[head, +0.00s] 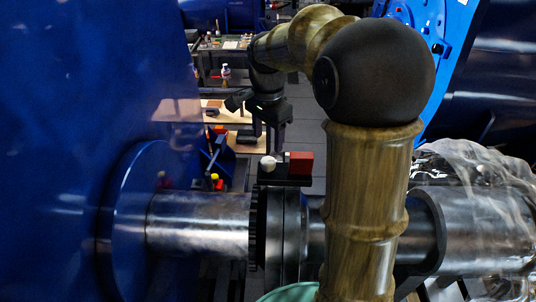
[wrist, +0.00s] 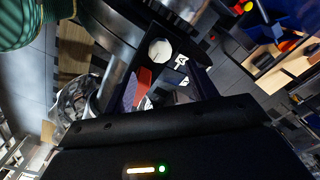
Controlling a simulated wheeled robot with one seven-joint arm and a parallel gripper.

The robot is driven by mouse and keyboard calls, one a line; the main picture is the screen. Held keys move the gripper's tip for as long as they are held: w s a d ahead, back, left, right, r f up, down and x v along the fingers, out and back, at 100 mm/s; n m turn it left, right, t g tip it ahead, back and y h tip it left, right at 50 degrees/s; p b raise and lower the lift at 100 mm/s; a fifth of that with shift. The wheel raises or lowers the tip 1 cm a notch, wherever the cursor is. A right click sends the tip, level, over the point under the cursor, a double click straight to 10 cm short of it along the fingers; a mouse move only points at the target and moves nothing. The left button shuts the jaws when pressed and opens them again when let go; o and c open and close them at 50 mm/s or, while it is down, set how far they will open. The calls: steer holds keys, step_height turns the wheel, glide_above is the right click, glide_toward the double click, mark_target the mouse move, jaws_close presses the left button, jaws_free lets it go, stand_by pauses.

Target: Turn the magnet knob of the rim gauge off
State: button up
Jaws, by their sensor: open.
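A black mount (head: 285,180) sits on top of the dark coupling (head: 272,230) around the steel shaft. It carries a white round part (head: 268,163) and a red block (head: 301,162). In the wrist view the white round part (wrist: 160,50) looks like a dial face, with the red block (wrist: 140,80) and small white markings (wrist: 180,62) near it. These seem to belong to the rim gauge; I cannot make out the magnet knob or its setting for certain. My gripper (head: 268,122) is open and appears above the mount in the head view, holding nothing visible. Contact cannot be told.
A large blue housing (head: 80,110) fills the left. The steel shaft (head: 200,222) runs across the front. Clear wrapping (head: 480,190) covers the machinery at right. A blue stand with yellow-topped parts (head: 214,178) and benches (head: 222,62) stand behind.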

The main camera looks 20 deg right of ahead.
mark_target(268, 160)
step_height(268, 160, down, 8)
steer(key=shift+p, duration=0.95)
steer(key=shift+c, duration=0.5)
steer(key=c, duration=0.9)
